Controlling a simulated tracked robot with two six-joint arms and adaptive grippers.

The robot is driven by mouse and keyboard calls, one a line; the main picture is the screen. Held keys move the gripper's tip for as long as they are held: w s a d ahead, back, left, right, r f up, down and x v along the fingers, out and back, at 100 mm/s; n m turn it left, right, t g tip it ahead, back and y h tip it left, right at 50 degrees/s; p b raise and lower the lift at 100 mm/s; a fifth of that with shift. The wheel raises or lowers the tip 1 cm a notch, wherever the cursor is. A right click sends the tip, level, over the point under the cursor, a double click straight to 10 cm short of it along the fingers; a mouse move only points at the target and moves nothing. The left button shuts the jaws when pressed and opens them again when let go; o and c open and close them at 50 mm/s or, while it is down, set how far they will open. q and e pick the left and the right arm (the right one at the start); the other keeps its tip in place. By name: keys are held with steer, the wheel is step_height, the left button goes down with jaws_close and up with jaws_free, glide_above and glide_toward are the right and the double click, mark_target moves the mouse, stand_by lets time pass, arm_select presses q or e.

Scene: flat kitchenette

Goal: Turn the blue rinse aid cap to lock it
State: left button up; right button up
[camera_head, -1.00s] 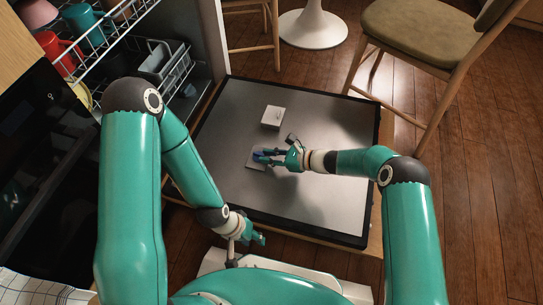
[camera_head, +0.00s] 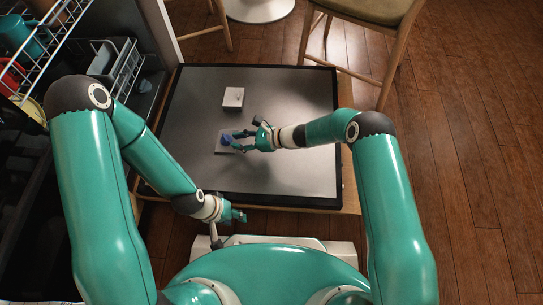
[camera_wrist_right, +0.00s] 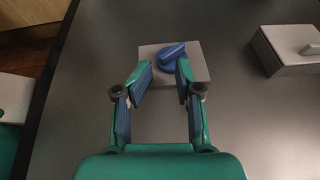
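The blue rinse aid cap (camera_head: 227,140) sits on a small grey square plate (camera_head: 219,149) on the open dishwasher door (camera_head: 290,175). In the right wrist view the cap (camera_wrist_right: 171,54) is round with a raised ridge, on its grey plate (camera_wrist_right: 148,53). My right gripper (camera_head: 238,141) is low over the door beside the cap. In the wrist view its fingers (camera_wrist_right: 162,74) are apart with nothing held between them. The cap is just beyond the tips, nearer the right finger; I cannot tell whether they touch. My left gripper (camera_head: 239,216) hangs by the door's near edge, its fingers unclear.
A light grey box (camera_head: 233,99) with a small knob stands on the door beyond the cap. A rack with cups and a grey basket (camera_head: 104,58) is at the upper left. A wooden chair (camera_head: 366,55) stands beyond the door. The door's right half is clear.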

steer(key=shift+s+d+r+p, duration=0.6)
steer(key=shift+s+d+p, duration=0.4)
steer(key=shift+p, duration=0.25)
steer(key=shift+s+d+r+p, duration=0.6)
steer(key=shift+s+d+p, duration=0.2)
steer(key=shift+d+p, duration=0.35)
steer(key=shift+s+d+r+p, duration=0.6)
steer(key=shift+s+d+p, duration=0.35)
steer(key=shift+p, duration=0.4)
steer(key=shift+s+d+r+p, duration=0.3)
steer(key=shift+s+d+p, duration=0.25)
steer(key=shift+d+p, duration=0.1)
steer(key=shift+s+d+r+p, duration=0.35)
steer(key=shift+s+d+p, duration=0.15)
steer(key=shift+d+p, duration=0.15)
steer(key=shift+s+d+r+p, duration=0.3)
steer(key=shift+s+d+p, duration=0.25)
steer(key=shift+p, duration=0.1)
steer(key=shift+s+d+r+p, duration=0.2)
steer(key=shift+s+d+p, duration=0.2)
steer(key=shift+s+d, duration=0.1)
steer(key=shift+s+d+r+p, duration=0.2)
steer(key=shift+s+d+p, duration=0.15)
steer(key=shift+d, duration=0.1)
steer(key=v, duration=1.2)
